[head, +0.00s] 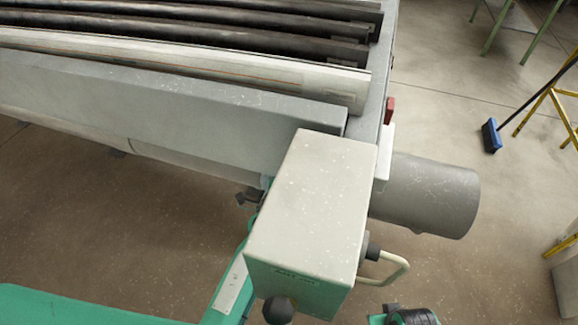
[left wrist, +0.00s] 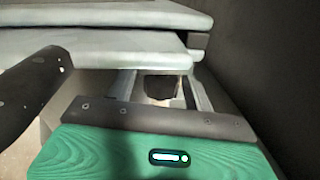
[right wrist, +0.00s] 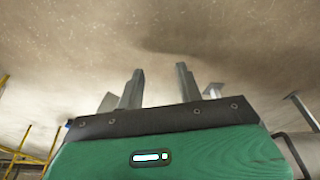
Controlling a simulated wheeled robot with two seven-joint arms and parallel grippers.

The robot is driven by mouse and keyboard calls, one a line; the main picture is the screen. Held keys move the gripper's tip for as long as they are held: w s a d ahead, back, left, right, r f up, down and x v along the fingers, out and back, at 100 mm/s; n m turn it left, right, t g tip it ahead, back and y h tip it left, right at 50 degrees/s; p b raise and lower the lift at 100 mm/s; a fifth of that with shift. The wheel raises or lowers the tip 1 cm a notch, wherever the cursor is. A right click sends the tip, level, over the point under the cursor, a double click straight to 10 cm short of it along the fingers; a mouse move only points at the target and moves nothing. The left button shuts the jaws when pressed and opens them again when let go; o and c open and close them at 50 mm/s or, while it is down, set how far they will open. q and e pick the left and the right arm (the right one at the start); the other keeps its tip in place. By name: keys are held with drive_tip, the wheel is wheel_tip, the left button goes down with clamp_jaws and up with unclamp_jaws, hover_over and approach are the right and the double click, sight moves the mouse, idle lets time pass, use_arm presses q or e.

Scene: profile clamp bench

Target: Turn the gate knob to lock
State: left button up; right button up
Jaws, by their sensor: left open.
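A pale grey control box (head: 310,205) stands at the near end of the bench and fills the middle of the head view. A dark round knob (head: 279,310) sits at its lower front edge. I cannot tell whether this is the gate knob. My left gripper (left wrist: 163,85) is open in the left wrist view, its fingers apart below pale bars. A dark shape (left wrist: 161,88) shows between or beyond them, and contact is unclear. In the head view its fingertips are hidden or unclear near the box. My right gripper (right wrist: 159,80) is open and empty above the floor.
Dark profiles (head: 250,25) and a pale profile (head: 180,60) lie along the grey bench (head: 180,110). A grey cylinder (head: 425,193) and a pale looped handle (head: 393,270) stick out right of the box. A blue broom (head: 491,136) stands on the open floor at right.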

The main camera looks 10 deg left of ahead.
use_arm(q)
drive_tip(key=c, duration=0.9)
use_arm(e)
drive_tip(key=shift+r, duration=0.1)
use_arm(q)
drive_tip(key=shift+r, duration=0.1)
